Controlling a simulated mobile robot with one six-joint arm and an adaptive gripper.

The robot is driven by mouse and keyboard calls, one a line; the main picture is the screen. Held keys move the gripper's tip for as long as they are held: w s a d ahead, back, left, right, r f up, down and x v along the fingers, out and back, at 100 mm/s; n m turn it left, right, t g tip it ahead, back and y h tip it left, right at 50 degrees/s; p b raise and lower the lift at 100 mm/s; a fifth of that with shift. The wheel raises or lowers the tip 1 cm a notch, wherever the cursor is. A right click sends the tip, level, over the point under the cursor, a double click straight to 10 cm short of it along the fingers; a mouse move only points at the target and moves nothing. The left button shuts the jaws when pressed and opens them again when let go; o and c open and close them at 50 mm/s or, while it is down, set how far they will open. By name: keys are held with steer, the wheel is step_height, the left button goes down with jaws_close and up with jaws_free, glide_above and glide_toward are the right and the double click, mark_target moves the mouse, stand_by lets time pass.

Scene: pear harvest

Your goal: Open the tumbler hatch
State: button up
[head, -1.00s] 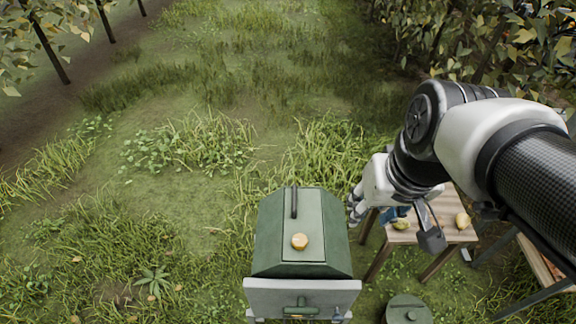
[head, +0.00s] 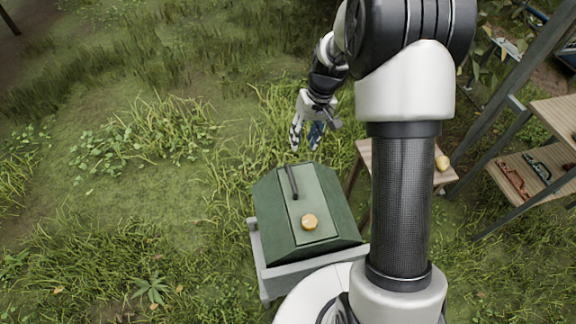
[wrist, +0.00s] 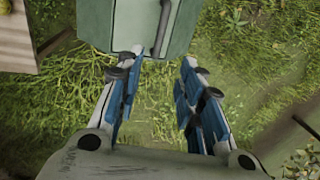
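The green tumbler (head: 343,226) stands on a grey frame in the lower middle of the head view. Its hatch (head: 313,192) is a lighter green panel on the top and looks shut. A dark bar handle (head: 291,181) lies at the hatch's far end, and a round yellow-orange knob-like piece (head: 309,222) is at its near end. My gripper (head: 305,147) is open and empty, just beyond the tumbler's far end. In the wrist view, my blue-padded fingers (wrist: 162,60) are spread, with the handle (wrist: 162,30) ahead of the gap, apart from them.
A wooden table (head: 447,176) with a yellow pear (head: 442,162) stands right of the tumbler, partly hidden by my arm. A wooden shelf rack (head: 540,172) holding tools is farther right. Open grass lies left of and beyond the tumbler.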

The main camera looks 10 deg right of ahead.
mark_target(291, 175)
steer(key=a+f+b, duration=0.1)
steer(key=f, duration=0.4)
steer(key=a+f+b, duration=0.1)
steer(key=f+b, duration=0.1)
steer(key=f, duration=0.3)
steer(key=a+f+b, duration=0.1)
steer(key=f, duration=0.5)
steer(key=shift+a+b, duration=0.15)
steer(key=shift+b, duration=0.15)
steer(key=shift+c, duration=0.2)
jaws_close()
